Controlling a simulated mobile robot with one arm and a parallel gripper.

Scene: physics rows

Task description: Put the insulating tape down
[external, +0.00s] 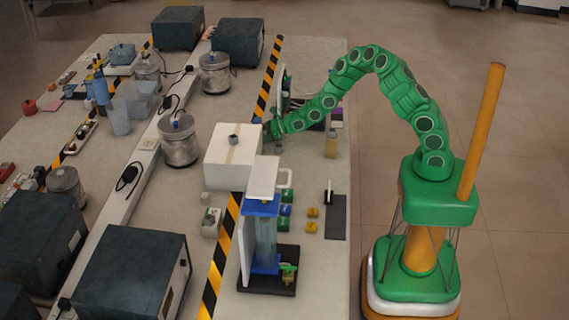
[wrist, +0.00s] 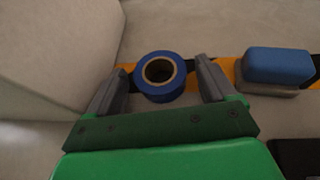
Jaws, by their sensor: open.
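The insulating tape is a blue roll (wrist: 160,77) with a brown core, in the wrist view. It appears to lie flat on the black-and-yellow stripe of the table. My gripper (wrist: 162,72) is open, with one grey finger on each side of the roll. I cannot tell whether either finger touches it. In the external view my gripper (external: 269,131) is low over the table, just beyond the right side of the white box; I cannot make out the tape there.
A white box (external: 231,157) stands close to my gripper; a pale box wall (wrist: 60,45) fills the left of the wrist view. A blue-topped block (wrist: 278,66) lies to the right. The blue-framed apparatus (external: 264,235) stands in the foreground. Bare table (external: 320,65) shows behind my arm.

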